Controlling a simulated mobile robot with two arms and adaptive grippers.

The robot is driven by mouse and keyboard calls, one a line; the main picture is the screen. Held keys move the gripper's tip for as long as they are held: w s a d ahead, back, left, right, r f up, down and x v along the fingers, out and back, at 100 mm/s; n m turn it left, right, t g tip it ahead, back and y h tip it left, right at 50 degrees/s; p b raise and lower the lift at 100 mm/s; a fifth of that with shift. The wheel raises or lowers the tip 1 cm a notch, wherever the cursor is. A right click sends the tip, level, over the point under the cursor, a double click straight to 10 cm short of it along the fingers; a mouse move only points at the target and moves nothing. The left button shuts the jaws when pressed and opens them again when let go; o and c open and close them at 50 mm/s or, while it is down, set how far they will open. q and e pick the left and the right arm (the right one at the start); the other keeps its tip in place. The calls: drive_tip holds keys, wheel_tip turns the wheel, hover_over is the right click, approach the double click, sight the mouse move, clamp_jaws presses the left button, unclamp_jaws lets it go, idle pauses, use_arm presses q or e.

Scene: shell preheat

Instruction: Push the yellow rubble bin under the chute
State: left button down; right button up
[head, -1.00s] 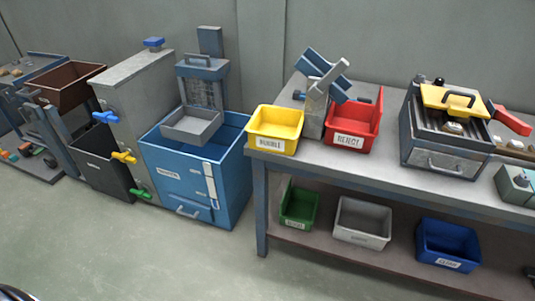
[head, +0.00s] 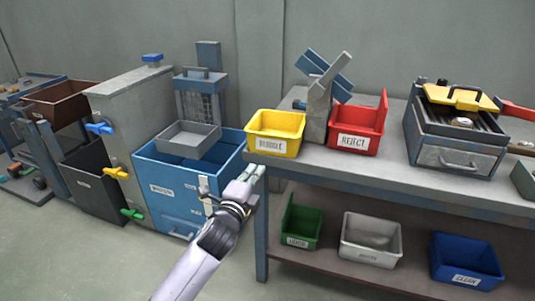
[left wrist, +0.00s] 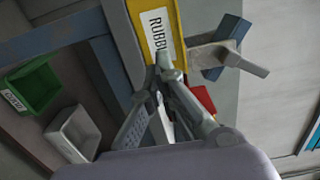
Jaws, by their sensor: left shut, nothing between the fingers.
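The yellow rubble bin (head: 275,148) stands on the left end of the workbench, with its white RUBBLE label facing front. Just right of it stands a grey post (head: 317,112) with slanted blue and grey pieces on top, which look like the chute. My left gripper (head: 254,172) is shut and empty, in front of the bench's left corner and just below the bin in the head view. In the left wrist view its closed fingertips (left wrist: 165,62) overlap the lower edge of the bin's labelled face (left wrist: 153,25). I cannot tell whether they touch. My right gripper is out of view.
A red reject bin (head: 357,143) stands right of the post. A grey box with a yellow lid (head: 455,150) is further right. Green (head: 300,227), grey (head: 370,240) and blue bins (head: 466,262) sit on the lower shelf. A blue quench tank (head: 175,205) stands left of the bench.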

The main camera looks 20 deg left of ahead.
sight(271, 145)
use_arm(q)
drive_tip(key=w+b, duration=0.1)
drive_tip(key=w, duration=0.9)
drive_tip(key=shift+w, duration=0.35)
drive_tip(key=shift+w+d, duration=0.1)
drive_tip(key=shift+w, duration=0.55)
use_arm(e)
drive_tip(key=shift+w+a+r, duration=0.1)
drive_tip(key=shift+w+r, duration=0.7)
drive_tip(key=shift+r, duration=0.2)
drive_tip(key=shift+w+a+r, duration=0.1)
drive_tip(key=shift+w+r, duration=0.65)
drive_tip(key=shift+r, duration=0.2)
